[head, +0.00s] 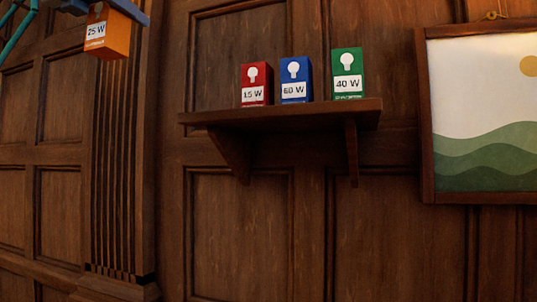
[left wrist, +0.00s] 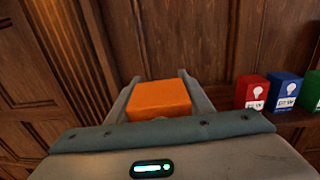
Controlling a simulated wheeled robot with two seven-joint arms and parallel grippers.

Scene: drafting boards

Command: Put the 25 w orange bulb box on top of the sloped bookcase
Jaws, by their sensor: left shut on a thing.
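The orange 25 W bulb box (head: 108,34) is at the top left of the head view, held up in the air in front of the panelled wall. My left gripper (head: 106,8) is shut on its upper part. The left wrist view shows the orange box (left wrist: 160,98) between the two fingers of the left gripper (left wrist: 158,100). In the head view the box hangs slightly tilted, with its white 25 W label facing me. The sloped bookcase is not in view. My right gripper is not in view.
A wall shelf (head: 280,114) holds a red 15 W box (head: 256,84), a blue 60 W box (head: 296,80) and a green 40 W box (head: 347,74). A framed landscape picture (head: 484,115) hangs at the right. A fluted pilaster (head: 118,170) stands below the held box.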

